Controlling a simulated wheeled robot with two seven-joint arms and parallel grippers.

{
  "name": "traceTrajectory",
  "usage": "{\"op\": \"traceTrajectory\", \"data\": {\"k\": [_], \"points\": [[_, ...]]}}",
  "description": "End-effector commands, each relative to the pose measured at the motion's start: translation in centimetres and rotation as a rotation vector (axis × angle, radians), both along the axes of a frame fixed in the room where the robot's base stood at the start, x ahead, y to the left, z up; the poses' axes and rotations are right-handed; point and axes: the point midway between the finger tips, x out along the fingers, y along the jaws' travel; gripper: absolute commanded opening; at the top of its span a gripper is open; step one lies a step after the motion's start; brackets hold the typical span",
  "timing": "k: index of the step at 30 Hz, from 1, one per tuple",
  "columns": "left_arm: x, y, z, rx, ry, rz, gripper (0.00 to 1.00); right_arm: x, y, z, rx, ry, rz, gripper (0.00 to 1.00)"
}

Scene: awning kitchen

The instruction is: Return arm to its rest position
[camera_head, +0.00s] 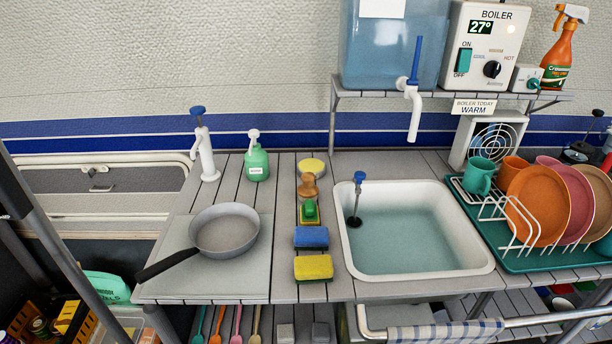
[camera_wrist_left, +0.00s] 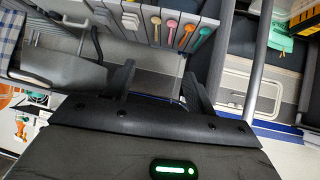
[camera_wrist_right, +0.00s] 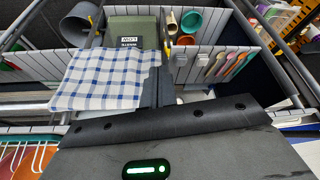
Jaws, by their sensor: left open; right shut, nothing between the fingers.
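No arm or gripper of mine shows in the head view. In the left wrist view my left gripper (camera_wrist_left: 160,76) has its two dark fingers apart, with nothing between them. Beyond them is the underside area of the counter, seen upside down. In the right wrist view my right gripper (camera_wrist_right: 158,84) has its fingers together and holds nothing. A blue checked towel (camera_wrist_right: 108,78) appears just left of these fingers; I cannot tell how near it is.
A frying pan (camera_head: 226,232) sits on the counter left of the water-filled sink (camera_head: 420,242). A dish rack (camera_head: 506,222) stands at right. A towel rail (camera_head: 520,320) runs along the front. Colored utensils (camera_wrist_left: 172,30) hang from the counter edge. A green box (camera_wrist_right: 134,38) is beneath.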

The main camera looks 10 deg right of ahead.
Motion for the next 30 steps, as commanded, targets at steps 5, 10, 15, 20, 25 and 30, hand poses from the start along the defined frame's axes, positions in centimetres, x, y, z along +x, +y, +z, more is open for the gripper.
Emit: {"op": "traceTrajectory", "data": {"k": [5,10,15,20,25,30], "points": [[0.2,-0.4,-1.6,-0.023,-0.013,0.000,0.55,2.2,1.8,-4.6,0.064,-0.152,0.027,0.00],[0.4,-0.9,-2.7,-0.052,-0.027,0.000,0.55,3.9,3.8,-8.3,0.144,-0.330,0.041,0.00],[0.6,-1.3,-3.0,-0.074,-0.040,-0.002,0.55,4.7,5.1,-10.2,0.211,-0.482,0.040,0.00],[0.8,-1.4,-2.4,-0.083,-0.052,-0.001,0.55,4.9,5.5,-10.3,0.233,-0.532,0.038,0.00],[0.8,-1.4,-2.4,-0.083,-0.052,-0.001,0.55,4.9,5.5,-10.3,0.233,-0.532,0.038,0.00],[0.8,-1.4,-2.4,-0.083,-0.052,-0.001,0.55,4.9,5.5,-10.3,0.233,-0.532,0.038,0.00]]}}
